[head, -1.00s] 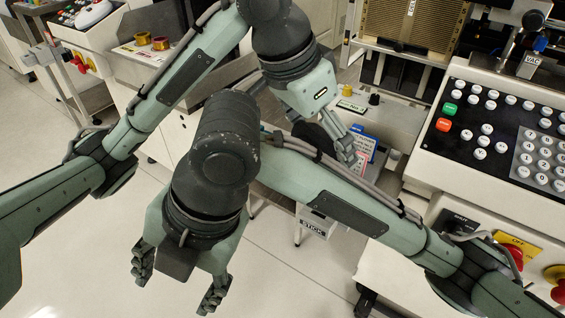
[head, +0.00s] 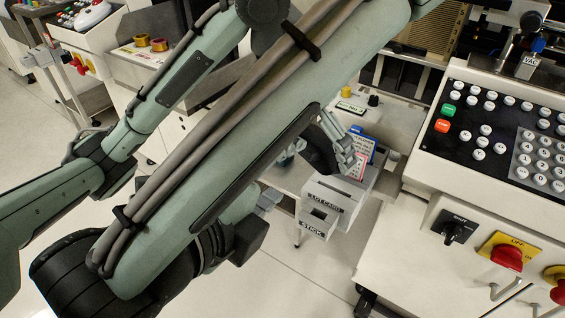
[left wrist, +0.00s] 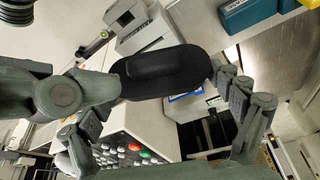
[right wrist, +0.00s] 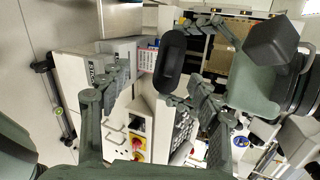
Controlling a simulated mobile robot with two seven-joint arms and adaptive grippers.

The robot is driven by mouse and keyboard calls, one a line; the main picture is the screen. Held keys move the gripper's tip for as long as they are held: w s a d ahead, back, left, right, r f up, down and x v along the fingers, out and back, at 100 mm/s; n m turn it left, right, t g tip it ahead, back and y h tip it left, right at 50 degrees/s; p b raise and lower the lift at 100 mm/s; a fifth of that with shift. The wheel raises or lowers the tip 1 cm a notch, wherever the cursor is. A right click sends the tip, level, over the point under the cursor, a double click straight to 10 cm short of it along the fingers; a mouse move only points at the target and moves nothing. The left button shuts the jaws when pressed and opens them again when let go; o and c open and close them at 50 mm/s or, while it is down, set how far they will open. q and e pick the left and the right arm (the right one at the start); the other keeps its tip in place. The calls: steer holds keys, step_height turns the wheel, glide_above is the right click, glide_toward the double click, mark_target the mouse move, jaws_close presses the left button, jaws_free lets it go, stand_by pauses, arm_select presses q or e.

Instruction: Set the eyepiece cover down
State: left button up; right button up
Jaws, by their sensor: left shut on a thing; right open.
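The eyepiece cover is a black oval piece; in the head view (head: 318,152) it is partly hidden behind my right arm. It shows whole in the left wrist view (left wrist: 160,68) and the right wrist view (right wrist: 172,60). My left gripper (head: 344,150) is shut on it, close above the lot card box. My right gripper (right wrist: 162,85) has its fingers spread wide with nothing between them. In the head view it is mostly hidden beneath my right forearm, with a fingertip showing left of the box.
The grey box (head: 322,190) labelled LOT CARD and STICK holds cards, beside a blue item (head: 361,146). The keypad console (head: 490,130) with red knobs stands to the right. A pale shelf (head: 385,118) lies behind. Open floor shows at lower middle.

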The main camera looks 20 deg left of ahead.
mark_target(302, 155)
steer(key=shift+w+d+r, duration=0.15)
steer(key=shift+w+d, duration=0.15)
steer(key=shift+w, duration=0.35)
steer(key=x, duration=0.6)
steer(key=shift+w, duration=0.3)
arm_select(q)
steer(key=shift+r, duration=0.1)
arm_select(e)
steer(key=c, duration=1.2)
arm_select(q)
steer(key=o, duration=0.8)
steer(key=shift+o, duration=0.2)
